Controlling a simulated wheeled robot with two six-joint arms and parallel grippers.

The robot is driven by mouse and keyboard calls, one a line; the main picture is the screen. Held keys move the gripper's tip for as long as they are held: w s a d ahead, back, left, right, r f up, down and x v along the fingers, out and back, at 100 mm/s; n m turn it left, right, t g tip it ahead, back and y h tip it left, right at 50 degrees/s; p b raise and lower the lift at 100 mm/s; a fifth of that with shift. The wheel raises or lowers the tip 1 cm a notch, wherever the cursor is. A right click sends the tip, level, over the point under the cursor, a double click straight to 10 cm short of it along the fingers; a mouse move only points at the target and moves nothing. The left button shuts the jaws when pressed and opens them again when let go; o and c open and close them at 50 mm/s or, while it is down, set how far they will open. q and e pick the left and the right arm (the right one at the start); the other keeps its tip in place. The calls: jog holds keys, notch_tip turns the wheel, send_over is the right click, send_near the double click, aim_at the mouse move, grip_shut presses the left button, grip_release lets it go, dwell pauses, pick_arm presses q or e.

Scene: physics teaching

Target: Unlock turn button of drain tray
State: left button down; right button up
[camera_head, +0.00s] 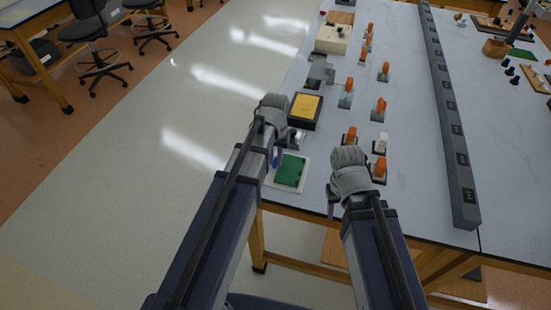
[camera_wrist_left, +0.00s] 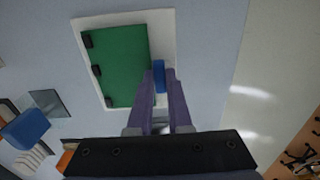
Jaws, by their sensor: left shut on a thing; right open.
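The drain tray is a green panel (camera_wrist_left: 118,66) on a white base (camera_wrist_left: 165,25), with several small black blocks along one side. In the head view the green panel (camera_head: 291,171) lies near the table's front left corner. A blue turn button (camera_wrist_left: 158,76) sits at the panel's edge opposite the black blocks. My left gripper (camera_wrist_left: 162,88) has its purple fingers on both sides of the button and is shut on it. In the head view my left gripper (camera_head: 276,157) is at the tray's left edge, partly hiding it. My right gripper (camera_head: 333,203) is open and empty, right of the tray.
A yellow-topped dark box (camera_head: 306,107) stands behind the tray. Several orange-topped pieces stand on the table, one (camera_head: 380,168) close to my right wrist. A long grey strip (camera_head: 447,115) runs along the table's right. The light floor (camera_head: 110,180) is clear on the left.

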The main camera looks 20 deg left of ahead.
pick_arm(q)
jog(key=c, duration=0.8)
grip_release()
jog(key=shift+c, duration=0.2)
jog(key=shift+r, duration=0.2)
notch_tip(320, 180, up, 8)
jog(key=p, duration=0.8)
jog(key=shift+f, duration=0.25)
jog(key=s+d+f+m+b, duration=0.1)
jog(key=s+d+b, duration=0.1)
jog(key=s+d, duration=0.3)
jog(key=s+d+f+m+y+b, duration=0.1)
jog(key=s+d+f+m, duration=0.1)
jog(key=s+d, duration=0.3)
jog(key=s, duration=0.4)
jog(key=shift+s+d+f+m+b, duration=0.15)
jog(key=shift+s+f+m+b, duration=0.1)
jog(key=shift+m+b, duration=0.1)
